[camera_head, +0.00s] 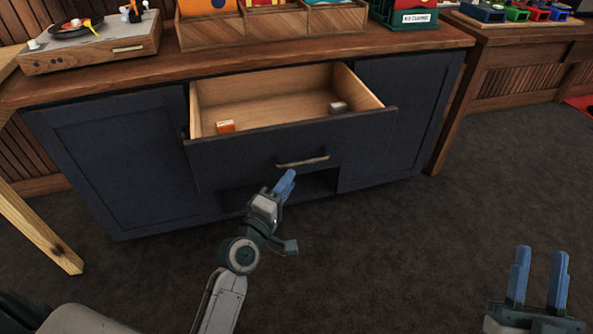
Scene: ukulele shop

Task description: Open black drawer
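The black drawer (230,152), dark blue-black in front with a pale wooden inside, stands pulled out from the middle of the cabinet. Its bar handle (303,161) is on the front face. My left gripper (288,178), with blue fingers, is just below the left end of the handle in the picture. I see no grip on the handle. Its fingers overlap in this view, so whether they are open or shut is unclear. My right gripper (540,275) is at the lower right, its two blue fingers apart with nothing between them, far from the drawer.
A small orange box (225,126) and a small grey item (338,108) lie inside the drawer. A record player (90,45) and wooden bins (270,24) stand on the cabinet top (190,68). The dark carpet (420,230) is clear at the right.

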